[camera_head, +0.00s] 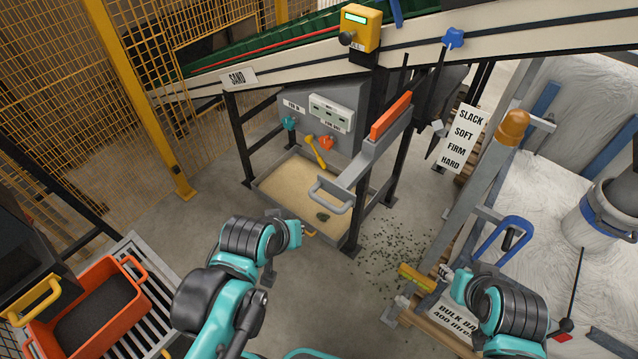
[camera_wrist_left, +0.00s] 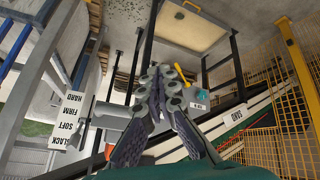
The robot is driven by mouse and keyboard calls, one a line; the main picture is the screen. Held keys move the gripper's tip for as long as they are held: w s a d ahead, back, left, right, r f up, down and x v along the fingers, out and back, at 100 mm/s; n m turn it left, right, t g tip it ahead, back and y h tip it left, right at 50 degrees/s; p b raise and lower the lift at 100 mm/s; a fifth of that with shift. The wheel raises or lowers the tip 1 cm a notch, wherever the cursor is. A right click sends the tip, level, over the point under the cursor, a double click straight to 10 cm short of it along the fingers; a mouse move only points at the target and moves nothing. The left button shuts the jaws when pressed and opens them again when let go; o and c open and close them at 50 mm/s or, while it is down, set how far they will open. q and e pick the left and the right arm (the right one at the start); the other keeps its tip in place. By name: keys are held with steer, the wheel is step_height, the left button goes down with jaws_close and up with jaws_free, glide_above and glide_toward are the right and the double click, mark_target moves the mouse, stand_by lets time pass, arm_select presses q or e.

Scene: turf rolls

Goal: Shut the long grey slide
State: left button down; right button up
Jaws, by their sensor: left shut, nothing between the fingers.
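The long grey slide (camera_head: 368,163) sticks out from the grey hopper housing over the sand tray's right side, with a U-shaped grey handle (camera_head: 330,196) at its near end and an orange bar beside its far part. My left gripper (camera_wrist_left: 165,78) is shut and empty in the left wrist view. In the head view my left arm ends in front of the sand tray, below the slide handle and apart from it; its fingers are mostly hidden there. My right gripper (camera_head: 449,273) is low at the right, by a yellow handle; its fingers are too small to read.
The sand tray (camera_head: 265,181) stands under the hopper (camera_head: 340,105). An orange tub (camera_head: 48,335) sits at lower left. A post with an orange lamp (camera_head: 513,126) and a SLACK-to-HARD sign (camera_head: 461,138) stand right. The floor between has scattered dark bits.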

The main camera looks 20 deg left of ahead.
arm_select(q)
steer(key=w+r+n+t+h+p, duration=0.15)
steer(key=r+n+p, duration=0.4)
steer(key=n, duration=0.75)
steer(key=w+r+n+h+p, duration=0.15)
steer(key=r+n+p, duration=0.45)
steer(key=n, duration=0.6)
steer(key=w+f+n+b, duration=0.1)
steer(key=w+f, duration=0.1)
steer(key=w+d+f+n+b, duration=0.1)
steer(key=w+f, duration=0.1)
steer(key=w+d+f+n+b, duration=0.1)
steer(key=w+f, duration=0.2)
steer(key=shift+d, duration=0.15)
